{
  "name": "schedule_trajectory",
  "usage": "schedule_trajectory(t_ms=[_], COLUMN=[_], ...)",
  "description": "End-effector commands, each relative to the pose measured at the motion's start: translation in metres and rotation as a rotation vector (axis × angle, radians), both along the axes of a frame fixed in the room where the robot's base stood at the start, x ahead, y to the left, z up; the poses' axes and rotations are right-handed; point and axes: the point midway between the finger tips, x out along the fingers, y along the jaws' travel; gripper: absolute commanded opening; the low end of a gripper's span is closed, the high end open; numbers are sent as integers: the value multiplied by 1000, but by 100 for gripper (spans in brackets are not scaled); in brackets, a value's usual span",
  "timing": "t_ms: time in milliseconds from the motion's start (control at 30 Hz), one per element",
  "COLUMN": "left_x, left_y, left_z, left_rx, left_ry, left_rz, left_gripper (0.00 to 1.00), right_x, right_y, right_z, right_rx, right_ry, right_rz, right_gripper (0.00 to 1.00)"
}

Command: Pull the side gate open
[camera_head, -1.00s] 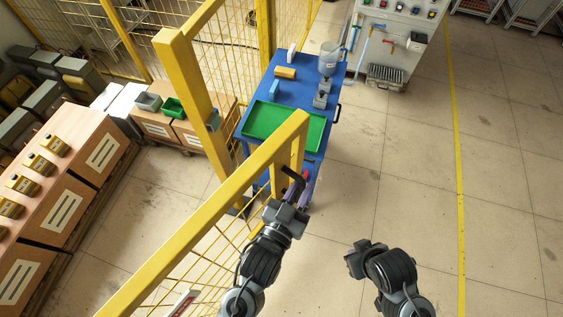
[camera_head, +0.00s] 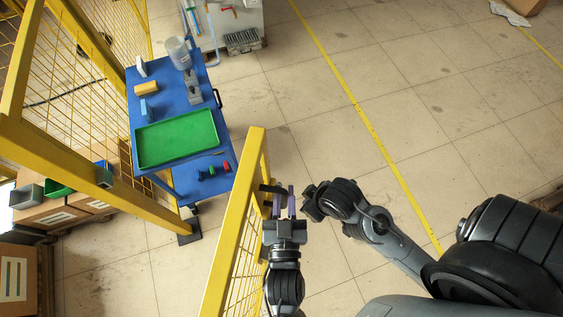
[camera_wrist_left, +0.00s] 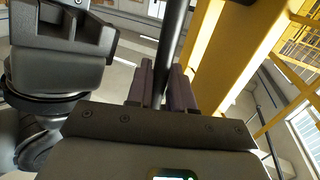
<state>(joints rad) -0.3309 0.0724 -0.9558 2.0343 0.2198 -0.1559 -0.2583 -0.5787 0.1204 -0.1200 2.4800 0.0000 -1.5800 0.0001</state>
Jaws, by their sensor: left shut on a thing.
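The side gate (camera_head: 235,225) is a yellow-framed mesh panel in the lower middle of the head view. Its free end stands apart from the yellow fence post (camera_head: 80,175), with a wide gap between them. A dark handle (camera_head: 267,188) sits on the gate's right face. My left gripper (camera_head: 283,203) is beside that face, its purple fingers shut on the handle. In the left wrist view the dark handle bar (camera_wrist_left: 172,45) runs between the fingers (camera_wrist_left: 160,85). My right gripper (camera_head: 312,203) is close to the right of the left one; its fingers cannot be made out.
A blue cart (camera_head: 205,115) with a green tray (camera_head: 175,138) stands beyond the gate, left of centre.

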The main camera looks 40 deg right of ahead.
Motion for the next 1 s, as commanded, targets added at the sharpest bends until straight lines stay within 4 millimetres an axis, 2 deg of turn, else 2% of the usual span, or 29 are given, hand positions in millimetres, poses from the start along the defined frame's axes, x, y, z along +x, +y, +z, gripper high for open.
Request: schedule_trajectory(t_ms=[100,133,200,633,1000], left_x=[0,0,0,-5,-49], left_y=[0,0,0,5,43], left_z=[0,0,0,-1,-3], left_rx=[-1,-1,-1,1,2], left_ry=[-1,-1,-1,1,2], left_rz=[1,0,0,-1,-1], left_gripper=[0,26,37,38,38], right_x=[0,0,0,-1,-1], right_y=[0,0,0,0,0], right_z=[0,0,0,-1,-7], right_rx=[0,0,0,0,1], right_ry=[0,0,0,1,2], right_rz=[0,0,0,0,0], right_gripper=[0,0,0,0,0])
